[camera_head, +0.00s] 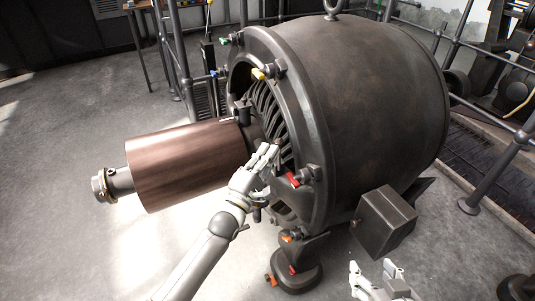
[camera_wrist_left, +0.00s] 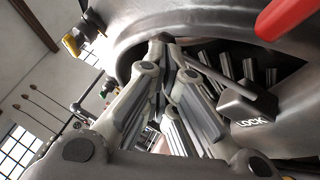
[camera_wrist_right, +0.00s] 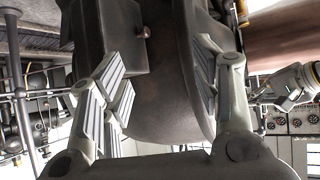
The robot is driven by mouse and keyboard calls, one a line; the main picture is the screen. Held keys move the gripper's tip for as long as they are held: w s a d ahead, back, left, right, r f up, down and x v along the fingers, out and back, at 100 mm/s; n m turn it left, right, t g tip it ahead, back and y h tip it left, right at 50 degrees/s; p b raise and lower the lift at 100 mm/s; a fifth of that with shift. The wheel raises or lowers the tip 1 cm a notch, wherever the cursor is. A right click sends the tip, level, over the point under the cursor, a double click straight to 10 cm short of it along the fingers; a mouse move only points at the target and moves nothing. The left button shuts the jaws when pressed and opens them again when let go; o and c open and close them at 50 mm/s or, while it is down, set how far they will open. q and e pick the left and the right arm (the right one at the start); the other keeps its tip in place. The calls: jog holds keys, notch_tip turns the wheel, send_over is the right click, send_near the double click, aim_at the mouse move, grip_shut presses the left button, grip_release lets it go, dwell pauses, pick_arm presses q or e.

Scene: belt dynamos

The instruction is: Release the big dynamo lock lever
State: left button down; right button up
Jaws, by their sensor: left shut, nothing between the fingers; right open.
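The big dynamo (camera_head: 360,90) is a dark metal drum with an open, finned front and a copper-brown cylinder (camera_head: 185,165) sticking out to the left. My left gripper (camera_head: 268,152) is shut and empty at the dynamo's front opening, beside the rim. In the left wrist view, a dark grey lever block marked LOCK (camera_wrist_left: 250,105) is just right of the shut fingers (camera_wrist_left: 168,62); I cannot tell whether they touch it. My right gripper (camera_head: 378,268) is open and empty, low in front of the dynamo; its spread fingers show in the right wrist view (camera_wrist_right: 165,85).
Red (camera_head: 293,179), yellow (camera_head: 258,74) and green (camera_head: 224,41) handles sit around the rim. A red handle (camera_wrist_left: 285,20) is close above the lock block. A dark box (camera_head: 383,222) juts from the dynamo's side. Metal railings (camera_head: 490,170) stand right. The floor at left is clear.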

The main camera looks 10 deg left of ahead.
pick_arm(q)
jog(key=shift+w+d+r+m+g+p, duration=0.3)
jog(key=shift+w+d+m+g+p, duration=0.35)
jog(key=shift+p, duration=2.15)
pick_arm(e)
jog(key=s+d+f+g+h, duration=0.1)
jog(key=s+d+f+g, duration=0.1)
jog(key=s, duration=0.3)
jog(key=s+d+f+g, duration=0.2)
jog(key=s+f+g, duration=0.3)
jog(key=s, duration=0.1)
jog(key=shift+s+h, duration=0.25)
jog(key=shift+h, duration=0.15)
pick_arm(q)
jog(key=shift+s, duration=0.15)
jog(key=shift+s, duration=0.1)
pick_arm(e)
jog(key=shift+a, duration=0.1)
